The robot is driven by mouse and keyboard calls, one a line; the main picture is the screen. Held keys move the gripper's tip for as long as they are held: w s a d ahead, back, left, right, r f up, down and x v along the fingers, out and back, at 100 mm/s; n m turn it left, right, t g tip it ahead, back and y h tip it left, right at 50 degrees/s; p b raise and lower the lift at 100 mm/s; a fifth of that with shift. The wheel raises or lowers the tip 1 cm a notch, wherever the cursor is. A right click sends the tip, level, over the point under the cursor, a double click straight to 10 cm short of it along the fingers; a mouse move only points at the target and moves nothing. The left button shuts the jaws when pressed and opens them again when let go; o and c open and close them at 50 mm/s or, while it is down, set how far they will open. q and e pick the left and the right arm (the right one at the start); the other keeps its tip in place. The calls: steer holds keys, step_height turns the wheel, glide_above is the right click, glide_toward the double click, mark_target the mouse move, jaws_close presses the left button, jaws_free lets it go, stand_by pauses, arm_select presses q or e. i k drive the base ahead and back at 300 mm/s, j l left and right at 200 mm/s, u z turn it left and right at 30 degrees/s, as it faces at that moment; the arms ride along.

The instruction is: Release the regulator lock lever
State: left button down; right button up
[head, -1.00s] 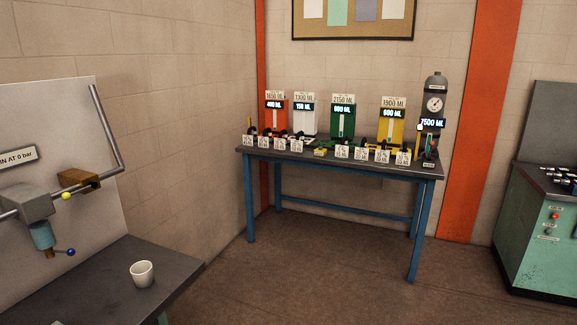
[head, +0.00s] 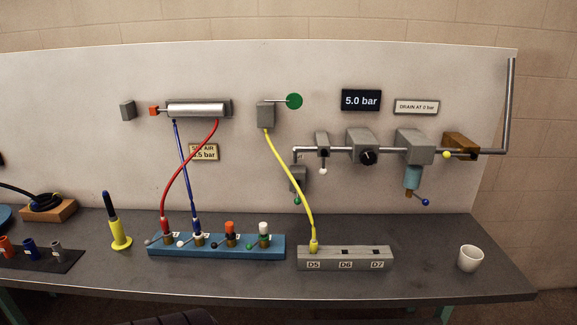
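The grey regulator-like block (head: 361,140) sits on the pipe on the panel in the head view, with a dark round knob (head: 367,157) on its front. A small lever with a white ball end (head: 322,171) hangs under the smaller block to its left. A lever with a yellow ball (head: 446,155) is at the brass-coloured block on the right. A lever with a blue ball (head: 425,202) is under the blue-bowled unit. I cannot tell which is the lock lever. The display (head: 361,100) reads 5.0 bar. Neither gripper is in view.
The grey bench (head: 420,285) carries a blue manifold (head: 217,246) with red and blue hoses, a grey D5–D7 block (head: 345,258) with a yellow hose in D5, a yellow holder (head: 121,242) and a white cup (head: 471,258). The bench front before the cup is clear.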

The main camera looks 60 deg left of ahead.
mark_target(323, 171)
steer(key=u, duration=1.65)
steer(key=l+z, duration=0.15)
steer(key=l, duration=0.25)
